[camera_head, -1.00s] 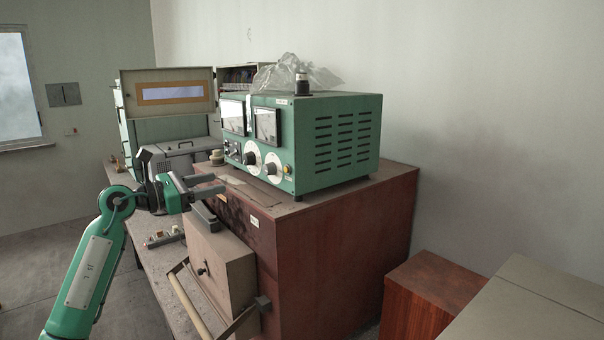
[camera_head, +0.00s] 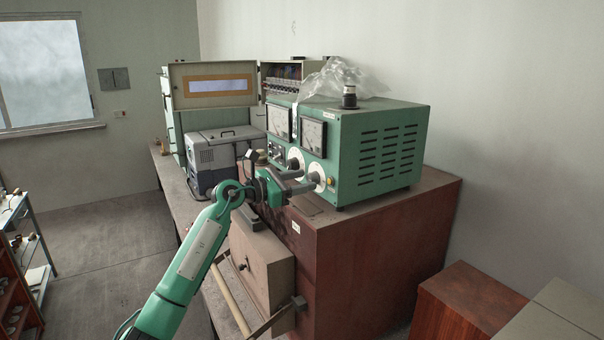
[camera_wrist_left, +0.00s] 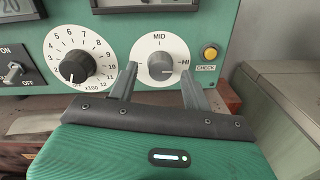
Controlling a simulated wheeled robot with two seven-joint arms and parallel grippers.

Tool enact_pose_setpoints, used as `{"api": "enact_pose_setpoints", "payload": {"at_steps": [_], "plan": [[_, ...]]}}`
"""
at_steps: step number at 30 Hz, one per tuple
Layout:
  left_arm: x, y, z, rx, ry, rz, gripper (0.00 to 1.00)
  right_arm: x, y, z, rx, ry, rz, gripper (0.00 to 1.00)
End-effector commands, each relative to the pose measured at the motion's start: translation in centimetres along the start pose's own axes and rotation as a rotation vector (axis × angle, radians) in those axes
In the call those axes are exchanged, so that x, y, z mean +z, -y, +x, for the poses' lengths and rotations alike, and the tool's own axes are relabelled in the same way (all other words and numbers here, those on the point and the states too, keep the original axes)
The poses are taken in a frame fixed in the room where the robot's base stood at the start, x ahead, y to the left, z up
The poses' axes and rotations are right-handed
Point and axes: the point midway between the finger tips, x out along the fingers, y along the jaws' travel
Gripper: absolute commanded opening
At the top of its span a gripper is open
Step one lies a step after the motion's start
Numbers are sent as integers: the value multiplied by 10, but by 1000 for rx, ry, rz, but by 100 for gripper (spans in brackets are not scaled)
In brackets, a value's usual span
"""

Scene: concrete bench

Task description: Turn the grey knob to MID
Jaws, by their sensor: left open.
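The grey knob (camera_wrist_left: 161,66) sits on a white dial marked MID at the top and HI at the right, on the green instrument's front panel. Its pointer appears to be turned away from MID, toward the lower right, though this is small. My left gripper (camera_wrist_left: 155,78) is open, with one finger on each side of the knob and a gap to it. In the head view the left gripper (camera_head: 305,183) reaches the panel and partly covers the dials. The green instrument (camera_head: 378,150) stands on a brown cabinet. My right gripper is not in view.
A black knob (camera_wrist_left: 77,66) on a numbered dial is to the left of the grey knob. A yellow CHECK button (camera_wrist_left: 210,52) is to its right. An ON/OFF switch (camera_wrist_left: 14,72) is at the far left. The brown cabinet (camera_head: 375,245) lies below the instrument.

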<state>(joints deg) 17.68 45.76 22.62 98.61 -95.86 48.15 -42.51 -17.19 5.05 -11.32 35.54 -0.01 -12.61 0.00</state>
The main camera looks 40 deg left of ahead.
Motion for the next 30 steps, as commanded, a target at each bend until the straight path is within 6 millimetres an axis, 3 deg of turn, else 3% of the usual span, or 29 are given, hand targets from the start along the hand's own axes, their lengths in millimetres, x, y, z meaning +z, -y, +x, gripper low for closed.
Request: {"api": "enact_pose_setpoints", "payload": {"at_steps": [12,19,30], "plan": [[0,0,7,0,0,1,47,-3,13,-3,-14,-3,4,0],[0,0,7,0,0,1,5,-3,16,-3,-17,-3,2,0],[0,0,6,1,1,-56,5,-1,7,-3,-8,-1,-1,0]]}}
